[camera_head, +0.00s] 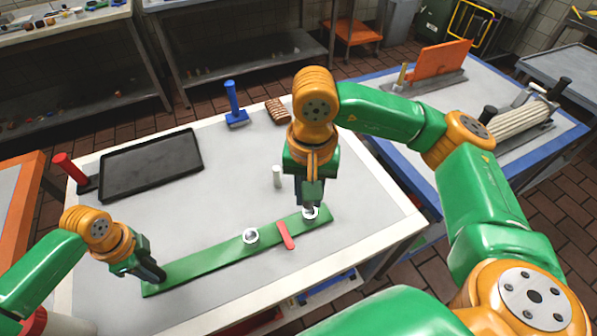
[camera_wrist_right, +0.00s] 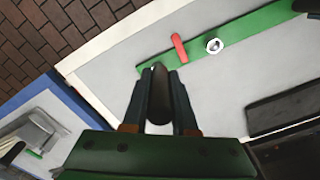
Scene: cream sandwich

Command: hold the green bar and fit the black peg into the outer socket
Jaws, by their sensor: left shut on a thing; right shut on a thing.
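The long green bar (camera_head: 205,264) lies slantwise on the white table. It has a middle socket with a pale ring (camera_head: 250,236) and an outer socket (camera_head: 310,213) near its right end. My left gripper (camera_head: 157,276) is shut on the bar's left end. My right gripper (camera_head: 310,204) points down at the outer socket. In the right wrist view it (camera_wrist_right: 160,92) is shut on the dark peg (camera_wrist_right: 159,82), which hides the outer socket there. In the head view the fingers mostly hide the peg; I cannot tell whether its tip is inside the socket.
A red piece (camera_head: 286,235) lies across the bar between the sockets. A small white cylinder (camera_head: 277,176) stands behind the bar. A black tray (camera_head: 152,166), a red-handled tool (camera_head: 70,168), a blue-handled tool (camera_head: 234,104) and a brown ridged block (camera_head: 277,110) are further back.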

